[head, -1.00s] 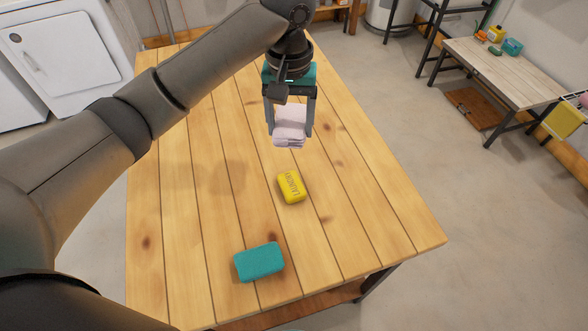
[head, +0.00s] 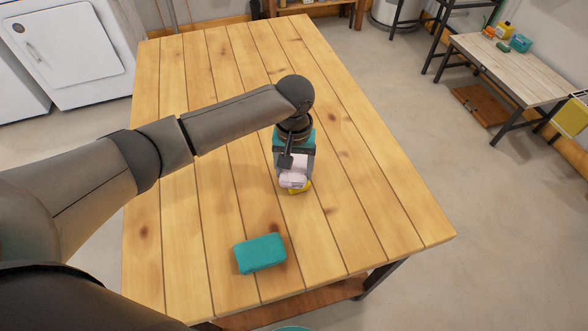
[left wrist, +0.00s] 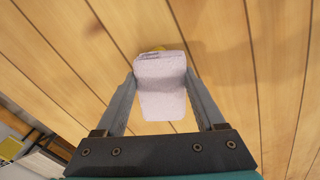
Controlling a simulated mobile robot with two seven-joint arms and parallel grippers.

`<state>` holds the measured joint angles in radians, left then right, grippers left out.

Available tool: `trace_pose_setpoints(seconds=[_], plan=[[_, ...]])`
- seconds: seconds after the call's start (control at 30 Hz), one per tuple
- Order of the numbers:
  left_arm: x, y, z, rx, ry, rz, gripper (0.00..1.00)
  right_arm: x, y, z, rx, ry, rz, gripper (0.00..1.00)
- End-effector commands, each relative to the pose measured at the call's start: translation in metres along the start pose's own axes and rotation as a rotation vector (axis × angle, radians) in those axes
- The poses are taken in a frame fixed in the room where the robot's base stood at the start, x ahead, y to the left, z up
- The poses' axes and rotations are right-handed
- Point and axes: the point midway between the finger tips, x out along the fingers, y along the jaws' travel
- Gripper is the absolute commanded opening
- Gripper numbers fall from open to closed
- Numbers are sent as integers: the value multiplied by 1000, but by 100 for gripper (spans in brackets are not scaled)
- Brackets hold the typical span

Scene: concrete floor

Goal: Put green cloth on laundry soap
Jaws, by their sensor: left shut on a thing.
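That gripper points down and is shut on a pale pinkish-white folded cloth (head: 293,182), not a green one. A teal-green block (head: 260,254), perhaps the green cloth, lies nearer the table's front. My right gripper is not in view.
The wooden table (head: 190,90) is otherwise clear, with free room at the back and right. A side table (head: 510,70) with small bottles and items stands at the far right. White appliances (head: 75,50) stand at the back left.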

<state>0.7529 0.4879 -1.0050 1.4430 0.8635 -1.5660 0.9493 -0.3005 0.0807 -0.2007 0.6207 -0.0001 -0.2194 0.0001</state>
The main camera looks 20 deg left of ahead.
Motion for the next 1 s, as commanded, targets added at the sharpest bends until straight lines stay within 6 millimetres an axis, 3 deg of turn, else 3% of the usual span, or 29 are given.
trace_pose_setpoints(seconds=[0.37, 0.4, 0.63, 1.0], plan=[[4, 0, 0, 1, 1, 0, 9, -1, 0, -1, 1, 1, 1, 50], [4, 0, 0, 1, 1, 0, 73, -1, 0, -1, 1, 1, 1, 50], [4, 0, 0, 0, 1, 0, 99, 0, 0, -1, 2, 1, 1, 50], [-6, 0, -1, 0, 2, 1, 100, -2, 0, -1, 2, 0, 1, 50]])
